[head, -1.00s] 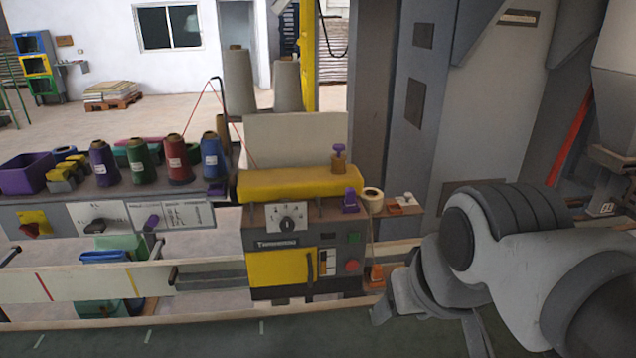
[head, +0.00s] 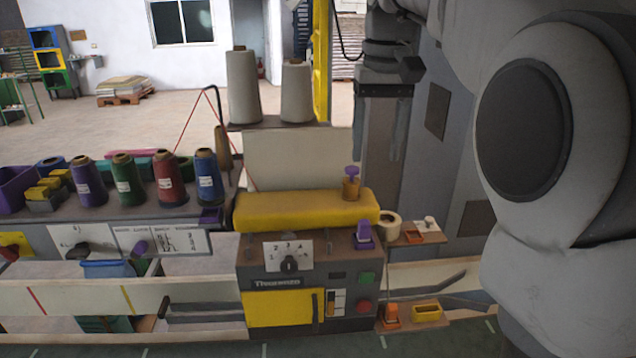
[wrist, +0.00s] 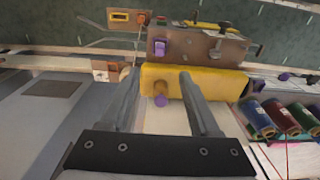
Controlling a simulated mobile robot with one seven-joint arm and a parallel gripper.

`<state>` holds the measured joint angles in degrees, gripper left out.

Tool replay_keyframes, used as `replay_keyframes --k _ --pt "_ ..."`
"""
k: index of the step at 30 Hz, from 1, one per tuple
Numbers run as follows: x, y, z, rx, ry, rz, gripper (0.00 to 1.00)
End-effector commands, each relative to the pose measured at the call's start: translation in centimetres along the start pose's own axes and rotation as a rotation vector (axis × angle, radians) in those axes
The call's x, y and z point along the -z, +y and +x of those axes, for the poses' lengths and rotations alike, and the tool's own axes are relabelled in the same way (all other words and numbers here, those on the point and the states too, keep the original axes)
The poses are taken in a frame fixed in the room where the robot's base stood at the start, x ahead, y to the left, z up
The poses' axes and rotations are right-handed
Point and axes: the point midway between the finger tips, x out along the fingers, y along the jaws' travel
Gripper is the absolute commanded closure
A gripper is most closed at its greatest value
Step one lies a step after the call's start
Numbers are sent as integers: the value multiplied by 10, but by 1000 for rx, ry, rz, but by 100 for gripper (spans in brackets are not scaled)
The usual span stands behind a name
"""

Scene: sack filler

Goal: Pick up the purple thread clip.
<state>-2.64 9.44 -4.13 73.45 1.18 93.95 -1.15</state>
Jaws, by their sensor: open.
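A small purple clip (head: 364,235) stands on the right end of the grey machine top, in front of the yellow cover (head: 290,211); it also shows in the wrist view (wrist: 160,47). A second purple piece (head: 351,172) tops a small amber pot (head: 351,189) at the cover's right end. I cannot tell for certain which is the thread clip.
A cream roll (head: 390,223) and a small shelf (head: 420,233) sit right of the clip. Tall grey cones (head: 243,88) rise behind the cover. Coloured thread spools (head: 166,179) stand on the left bench. A grey column stands behind my gripper.

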Motion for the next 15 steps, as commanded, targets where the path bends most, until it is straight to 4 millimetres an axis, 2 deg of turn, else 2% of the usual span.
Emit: replay_keyframes --k 3,8,11,15 --pt "16 -1 0 -4 -32 -1 38" --pt "24 -1 1 -7 -54 -2 38" --pt "25 -1 10 -8 -59 -3 38" --pt "22 -1 35 -7 -60 -3 38"
